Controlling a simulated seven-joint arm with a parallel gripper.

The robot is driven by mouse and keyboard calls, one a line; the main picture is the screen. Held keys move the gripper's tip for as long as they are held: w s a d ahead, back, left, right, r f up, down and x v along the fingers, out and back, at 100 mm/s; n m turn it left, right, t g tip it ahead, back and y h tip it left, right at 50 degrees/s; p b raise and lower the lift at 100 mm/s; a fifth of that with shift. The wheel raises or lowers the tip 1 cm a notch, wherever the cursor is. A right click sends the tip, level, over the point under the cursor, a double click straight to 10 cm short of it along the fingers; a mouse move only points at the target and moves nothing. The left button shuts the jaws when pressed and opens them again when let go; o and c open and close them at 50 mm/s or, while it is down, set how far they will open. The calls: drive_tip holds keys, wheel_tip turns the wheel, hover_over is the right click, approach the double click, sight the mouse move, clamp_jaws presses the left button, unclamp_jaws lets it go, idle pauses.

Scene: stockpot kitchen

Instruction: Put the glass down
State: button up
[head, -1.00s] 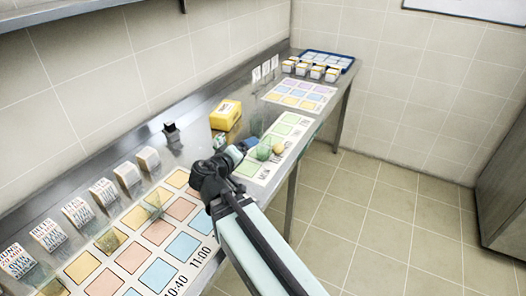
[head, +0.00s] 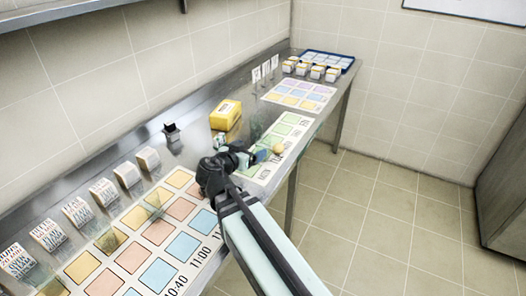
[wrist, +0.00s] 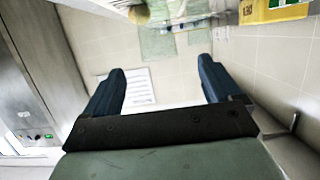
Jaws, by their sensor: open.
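My gripper (head: 250,152) is low over the near edge of the steel counter, beside a green-squared sheet. In the wrist view its two dark blue jaws (wrist: 160,67) stand wide apart with nothing between them. A pale green see-through shape (wrist: 157,42), seemingly the glass, shows beyond the jaws and apart from them. The wrist picture has the counter at its top, so the shape looks upright. In the head view I cannot make out its outline clearly near the gripper.
A yellow ball (head: 278,149) lies just beyond the gripper. A yellow box (head: 225,115) and a small dark open box (head: 171,132) stand towards the wall. Several printed blocks (head: 78,212) line the left. A blue tray (head: 345,63) is at the far end.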

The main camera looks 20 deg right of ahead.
sight(266, 139)
drive_tip(key=x, duration=0.5)
drive_tip(key=shift+w+d+f, duration=0.15)
drive_tip(key=shift+w+d, duration=0.1)
drive_tip(key=shift+w, duration=0.05)
drive_tip(key=shift+r+x, duration=0.1)
drive_tip(key=shift+x, duration=1.3)
drive_tip(key=shift+r+x, duration=0.15)
drive_tip(key=shift+x, duration=1.2)
drive_tip(key=shift+d, duration=0.2)
drive_tip(key=c, duration=1.3)
drive_tip(key=shift+r, duration=0.1)
